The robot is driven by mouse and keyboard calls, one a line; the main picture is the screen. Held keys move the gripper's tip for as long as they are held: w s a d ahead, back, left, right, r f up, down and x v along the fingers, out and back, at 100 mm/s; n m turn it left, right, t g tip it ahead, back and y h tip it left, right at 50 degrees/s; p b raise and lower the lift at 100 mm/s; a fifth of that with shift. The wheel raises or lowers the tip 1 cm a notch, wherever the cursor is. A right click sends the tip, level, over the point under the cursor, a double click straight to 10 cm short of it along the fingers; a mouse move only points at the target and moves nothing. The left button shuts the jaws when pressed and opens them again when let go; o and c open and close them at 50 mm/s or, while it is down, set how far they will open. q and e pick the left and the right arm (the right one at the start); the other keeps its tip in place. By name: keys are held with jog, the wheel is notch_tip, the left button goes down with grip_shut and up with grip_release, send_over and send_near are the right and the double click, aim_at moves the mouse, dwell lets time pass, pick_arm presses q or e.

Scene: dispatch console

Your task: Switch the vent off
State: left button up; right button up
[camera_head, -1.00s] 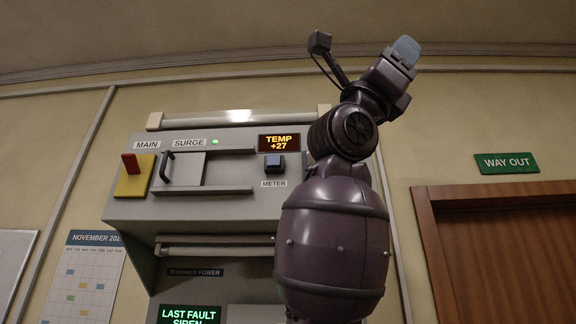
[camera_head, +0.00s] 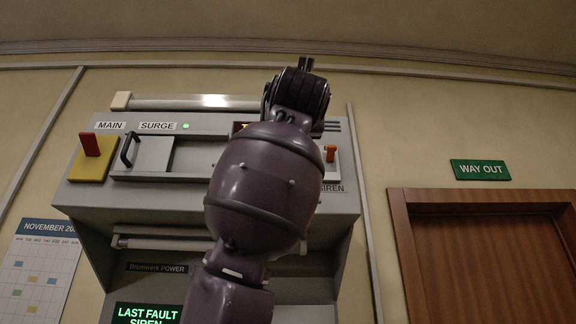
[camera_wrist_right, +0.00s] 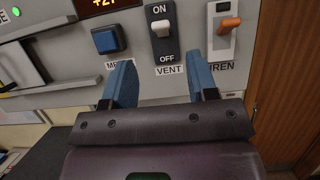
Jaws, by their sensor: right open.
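The vent switch (camera_wrist_right: 161,28) shows in the right wrist view as a white lever on a dark plate, with ON above it, OFF below it and a VENT label underneath. The lever sits nearer the ON end. My right gripper (camera_wrist_right: 161,68) is open and empty, its two blue fingers pointing at the panel on either side of the VENT label, just below the switch. I cannot tell whether the fingers touch the panel. In the head view my right arm hides the vent switch and the gripper. My left gripper is not in view.
The blue meter button (camera_wrist_right: 109,40) is left of the vent switch, and the orange siren switch (camera_wrist_right: 229,25) is close on its right. The head view shows the red main lever (camera_head: 90,144), the surge cover's handle (camera_head: 130,150) and a door (camera_head: 485,260) at right.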

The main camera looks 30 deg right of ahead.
pick_arm(q)
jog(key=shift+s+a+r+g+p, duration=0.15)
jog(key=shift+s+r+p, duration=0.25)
jog(key=shift+p, duration=0.45)
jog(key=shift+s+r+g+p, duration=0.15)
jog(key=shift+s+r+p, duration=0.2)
jog(key=shift+p, duration=0.5)
pick_arm(e)
jog(key=shift+x, duration=4.8)
jog(key=c, duration=0.9)
